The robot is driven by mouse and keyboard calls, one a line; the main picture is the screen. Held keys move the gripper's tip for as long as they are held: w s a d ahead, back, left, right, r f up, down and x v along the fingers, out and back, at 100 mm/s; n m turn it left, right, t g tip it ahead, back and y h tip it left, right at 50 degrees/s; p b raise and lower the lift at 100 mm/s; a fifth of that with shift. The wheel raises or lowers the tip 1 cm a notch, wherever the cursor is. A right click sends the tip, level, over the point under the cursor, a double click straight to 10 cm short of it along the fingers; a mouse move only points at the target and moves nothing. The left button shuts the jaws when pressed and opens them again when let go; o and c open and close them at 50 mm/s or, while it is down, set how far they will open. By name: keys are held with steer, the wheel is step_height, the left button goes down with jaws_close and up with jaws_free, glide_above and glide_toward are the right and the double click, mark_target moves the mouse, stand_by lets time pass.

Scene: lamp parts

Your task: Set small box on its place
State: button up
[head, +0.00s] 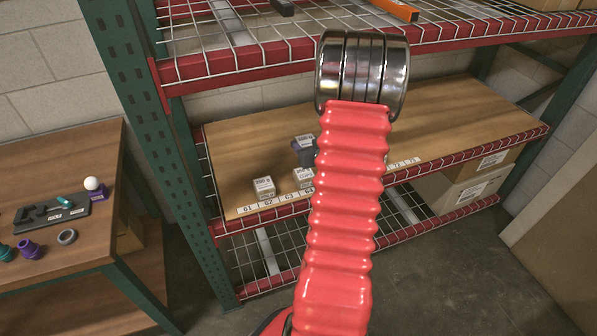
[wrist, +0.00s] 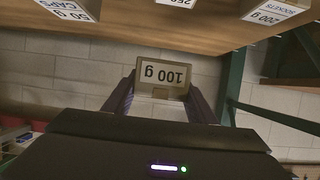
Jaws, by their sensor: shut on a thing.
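The small box, labelled "100 g" (wrist: 165,76), is between the two dark fingers of my gripper (wrist: 161,96) in the wrist view, where its print reads upside down. My gripper is shut on it. The box appears apart from the wooden shelf board (wrist: 130,30), which lies across the top of that inverted view. In the head view my red arm hides most of the gripper. A dark purple part (head: 303,153) with a pale label shows at the arm's left edge, probably a finger and the held box.
Two small boxes (head: 264,188) (head: 303,178) stand near the numbered front edge of the middle shelf (head: 240,150). In the wrist view, boxes marked "CAPS" (wrist: 70,8) and "SOCKETS" (wrist: 270,12) stand on the board. A wire shelf (head: 240,60) is above; a green post (head: 150,120) stands left.

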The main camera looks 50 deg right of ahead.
steer(key=shift+w+a, duration=0.15)
steer(key=shift+w, duration=0.1)
steer(key=shift+f, duration=0.1)
steer(key=shift+f, duration=0.3)
glide_above(304, 172)
steer(key=shift+s+f, duration=0.1)
steer(key=shift+f, duration=2.4)
steer(key=shift+a, duration=0.1)
steer(key=shift+f, duration=2.1)
steer(key=shift+f, duration=0.1)
steer(key=o, duration=1.1)
